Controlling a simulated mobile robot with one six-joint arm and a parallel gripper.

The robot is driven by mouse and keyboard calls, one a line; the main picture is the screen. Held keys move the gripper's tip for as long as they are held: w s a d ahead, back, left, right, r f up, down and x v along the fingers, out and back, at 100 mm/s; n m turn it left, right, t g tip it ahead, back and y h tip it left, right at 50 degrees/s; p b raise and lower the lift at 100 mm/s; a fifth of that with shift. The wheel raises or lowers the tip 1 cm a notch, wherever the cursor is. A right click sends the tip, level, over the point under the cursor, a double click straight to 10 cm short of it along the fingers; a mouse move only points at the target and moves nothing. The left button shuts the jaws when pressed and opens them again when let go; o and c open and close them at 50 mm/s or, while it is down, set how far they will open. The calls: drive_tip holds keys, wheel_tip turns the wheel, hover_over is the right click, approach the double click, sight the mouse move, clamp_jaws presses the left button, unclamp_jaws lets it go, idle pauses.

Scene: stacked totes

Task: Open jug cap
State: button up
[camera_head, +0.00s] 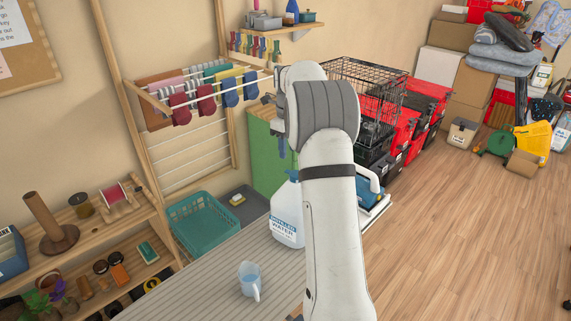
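The jug (287,214), white and labelled for distilled water, stands upright on a grey ribbed surface (205,286). Its blue cap (293,175) shows at the top, on the neck. My white arm rises in front of the jug and covers its right side. My gripper (281,150) points down at the left of the arm's bend, a little above the cap. It is small, dark and partly hidden by the arm, so I cannot tell whether it is open or shut. A small gap seems to lie between it and the cap.
A clear measuring cup (248,279) stands on the ribbed surface, front left of the jug. A blue-and-white item (369,188) sits right of my arm. A teal basket (203,222) lies behind left. Open wooden floor lies to the right.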

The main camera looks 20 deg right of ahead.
sight(288, 171)
wheel_tip(288, 171, down, 7)
drive_tip(key=shift+r+p, duration=0.15)
drive_tip(key=shift+p, duration=0.5)
drive_tip(key=shift+c, duration=0.6)
clamp_jaws()
drive_tip(key=shift+a, duration=0.2)
drive_tip(key=shift+d+b, duration=0.15)
drive_tip(key=shift+b, duration=0.15)
